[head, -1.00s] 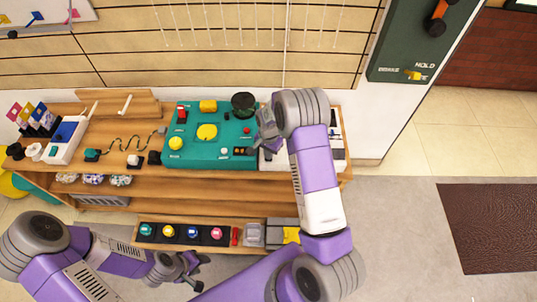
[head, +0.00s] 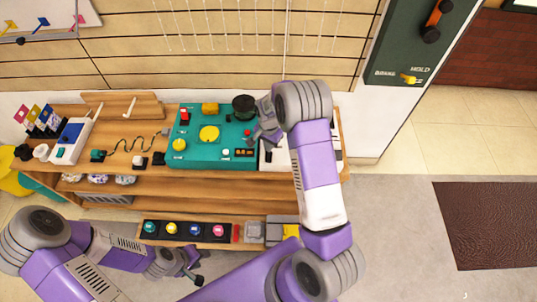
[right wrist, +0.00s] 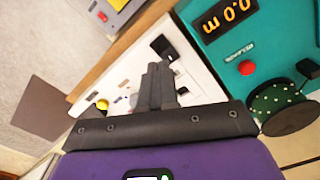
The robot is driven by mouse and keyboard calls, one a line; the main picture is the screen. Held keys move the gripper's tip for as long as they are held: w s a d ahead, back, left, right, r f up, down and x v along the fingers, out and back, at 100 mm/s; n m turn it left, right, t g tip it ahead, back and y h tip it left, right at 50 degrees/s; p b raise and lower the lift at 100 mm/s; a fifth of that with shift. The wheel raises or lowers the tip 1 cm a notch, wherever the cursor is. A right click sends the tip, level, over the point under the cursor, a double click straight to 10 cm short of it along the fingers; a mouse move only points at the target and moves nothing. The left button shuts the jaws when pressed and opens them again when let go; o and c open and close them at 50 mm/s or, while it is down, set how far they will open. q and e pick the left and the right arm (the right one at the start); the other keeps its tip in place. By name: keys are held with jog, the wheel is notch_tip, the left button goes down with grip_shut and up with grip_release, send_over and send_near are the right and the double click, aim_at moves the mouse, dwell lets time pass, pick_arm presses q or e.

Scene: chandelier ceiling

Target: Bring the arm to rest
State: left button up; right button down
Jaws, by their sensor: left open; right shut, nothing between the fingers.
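My right gripper (head: 262,130) is at the right edge of the teal board (head: 188,152), beside a white panel (head: 268,158). In the right wrist view its fingers (right wrist: 156,85) are together and empty, in front of the white panel (right wrist: 135,65). Whether they touch it I cannot tell. My left gripper (head: 187,268) is open and empty, low in the head view, in front of the bench's lower shelf. My right arm reaches up across the bench's right end, and my left arm is bent at the lower left.
The wooden bench (head: 200,188) holds the teal board, with a yellow dome (head: 209,134) and a black round piece (head: 243,103). A lower tray (head: 150,242) has several coloured buttons. A wall panel (head: 400,60) stands at upper right. Floor on the right is open, with a dark mat (head: 490,225).

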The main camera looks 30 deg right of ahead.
dwell(0.3)
jog(key=s+a+f+n+y, duration=0.2)
jog(key=s+a+f+n, duration=0.2)
jog(key=s+a+f, duration=0.55)
jog(key=s+a+n+y, duration=0.2)
jog(key=s+a+n, duration=0.3)
jog(key=s+a, duration=0.5)
jog(key=s, duration=0.3)
jog(key=shift+a+n+t, duration=0.25)
jog(key=shift+n+t, duration=0.05)
jog(key=shift+r, duration=0.1)
